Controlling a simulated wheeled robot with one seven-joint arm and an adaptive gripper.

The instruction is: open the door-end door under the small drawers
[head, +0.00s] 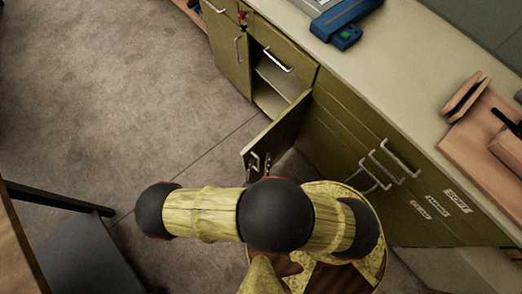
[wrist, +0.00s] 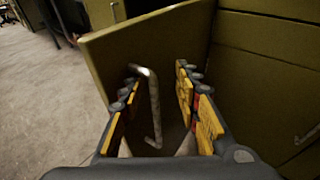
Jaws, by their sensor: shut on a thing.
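The olive door (head: 276,132) under a small drawer (head: 285,52) stands swung well out from the cabinet, and a pale shelf (head: 280,78) shows inside. In the wrist view the door (wrist: 145,45) fills the upper middle. In the head view my arm hides most of the gripper, and the handle (head: 255,162) shows just above my arm.
Another closed door (head: 228,50) stands left of the opening. Wide closed drawers with bar handles (head: 385,165) are on the right. A blue tool (head: 345,20) and a wooden piece (head: 485,140) lie on the worktop. A dark-framed table (head: 40,210) stands at lower left. The floor between is clear.

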